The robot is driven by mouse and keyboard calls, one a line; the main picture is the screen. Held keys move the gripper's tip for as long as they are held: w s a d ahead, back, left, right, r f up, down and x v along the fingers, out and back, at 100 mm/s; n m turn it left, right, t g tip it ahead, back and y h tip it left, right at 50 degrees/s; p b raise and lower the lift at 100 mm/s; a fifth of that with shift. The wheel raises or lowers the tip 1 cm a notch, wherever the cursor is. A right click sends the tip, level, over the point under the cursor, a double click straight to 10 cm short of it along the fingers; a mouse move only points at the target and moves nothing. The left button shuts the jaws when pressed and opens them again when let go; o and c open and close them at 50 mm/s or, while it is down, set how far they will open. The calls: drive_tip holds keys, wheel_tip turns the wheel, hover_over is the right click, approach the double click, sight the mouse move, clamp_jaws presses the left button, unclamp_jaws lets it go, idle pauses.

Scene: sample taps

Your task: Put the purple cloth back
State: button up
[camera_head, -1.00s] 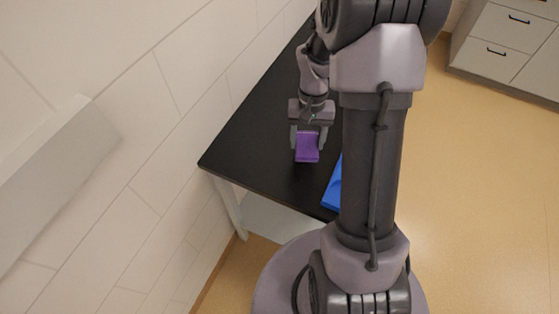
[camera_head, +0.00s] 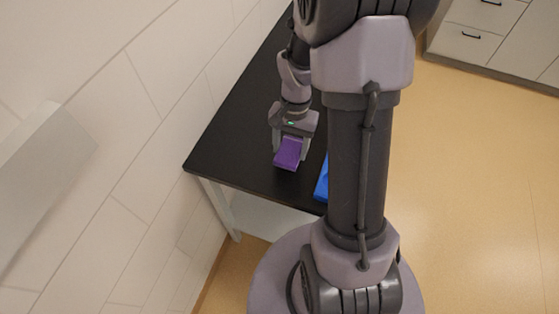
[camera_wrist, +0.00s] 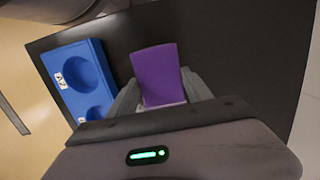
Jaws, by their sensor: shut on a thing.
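The purple cloth (camera_head: 288,154) is a small folded block between the fingers of my gripper (camera_head: 291,150), over the black table (camera_head: 225,150). In the wrist view the purple cloth (camera_wrist: 157,72) sits between the two grey fingers of my gripper (camera_wrist: 165,98), which is shut on it. I cannot tell whether the cloth touches the table top. A blue tray (camera_wrist: 92,95) with round recesses and small white labels lies to the left of the cloth in the wrist view. In the head view the blue tray (camera_head: 321,184) is mostly hidden behind my arm.
A white tiled wall (camera_head: 120,90) runs along the left side of the table. Grey drawers (camera_head: 470,40) stand at the far right. The table top around the cloth is clear except for the blue tray. Open floor (camera_head: 470,180) lies to the right.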

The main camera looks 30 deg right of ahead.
sight(279, 154)
drive_tip(key=a, duration=0.2)
drive_tip(key=shift+w+a+f, duration=0.2)
drive_tip(key=shift+w+a, duration=0.1)
drive_tip(key=shift+a, duration=0.1)
drive_tip(key=shift+a+f+b, duration=0.1)
drive_tip(key=shift+f+b, duration=0.2)
drive_tip(key=shift+b, duration=0.15)
drive_tip(key=shift+f+b, duration=0.7)
drive_tip(key=shift+f, duration=0.7)
drive_tip(key=shift+f, duration=0.2)
drive_tip(key=o, duration=1.3)
drive_tip(key=shift+r, duration=0.1)
